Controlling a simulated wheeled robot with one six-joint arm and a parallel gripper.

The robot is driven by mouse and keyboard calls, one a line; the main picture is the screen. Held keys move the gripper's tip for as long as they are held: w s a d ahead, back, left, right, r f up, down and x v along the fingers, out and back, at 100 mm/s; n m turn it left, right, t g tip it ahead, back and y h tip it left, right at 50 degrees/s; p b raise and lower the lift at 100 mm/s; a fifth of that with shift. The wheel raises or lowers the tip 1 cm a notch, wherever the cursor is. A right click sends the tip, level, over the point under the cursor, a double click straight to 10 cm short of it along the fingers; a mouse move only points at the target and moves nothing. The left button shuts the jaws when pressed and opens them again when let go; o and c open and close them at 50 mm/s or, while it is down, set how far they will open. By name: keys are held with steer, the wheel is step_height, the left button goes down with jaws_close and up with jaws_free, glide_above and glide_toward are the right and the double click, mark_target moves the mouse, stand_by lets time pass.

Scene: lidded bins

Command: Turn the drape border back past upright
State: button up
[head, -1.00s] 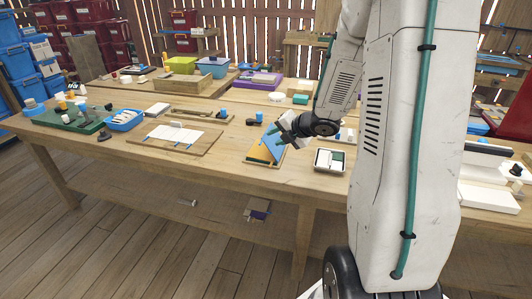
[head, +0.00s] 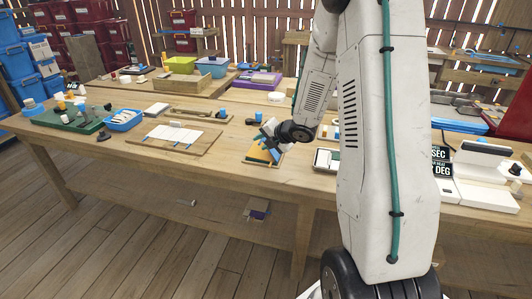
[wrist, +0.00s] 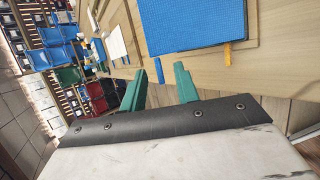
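The drape piece lies on a small wooden board near the table's front edge. In the head view its yellow-orange part (head: 257,155) shows, with some blue beside it. In the wrist view a blue textured panel (wrist: 195,25) fills the top middle, with a small orange tab (wrist: 228,53) at its lower edge. My gripper (head: 270,135) is over the piece and hides much of the blue part. In the wrist view my gripper's green fingers (wrist: 160,68) are apart, with nothing clearly held between them. The border's exact tilt and any contact cannot be told.
A wooden board with white panels (head: 182,134) lies to the left. A blue tray (head: 124,120) and green mat are farther left. A dark-rimmed white tray (head: 323,159) stands close on the right, partly behind my arm. A blue-capped item (head: 258,117) stands behind.

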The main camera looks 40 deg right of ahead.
jaws_close()
steer(key=shift+w+a+f+g+h, duration=0.2)
steer(key=shift+w+a+g+h, duration=0.1)
steer(key=shift+w+a+g, duration=0.15)
steer(key=shift+w+a+f+g+h, duration=0.15)
steer(key=shift+w+f+g+h, duration=0.2)
steer(key=shift+g, duration=0.1)
steer(key=shift+w+a+f+n+g+h, duration=0.25)
steer(key=shift+w+f+g+h, duration=0.1)
steer(key=shift+g, duration=0.15)
steer(key=shift+w+a+f+n+g+h, duration=0.15)
steer(key=shift+w+a+f+g+h, duration=0.15)
steer(key=shift+g, duration=0.2)
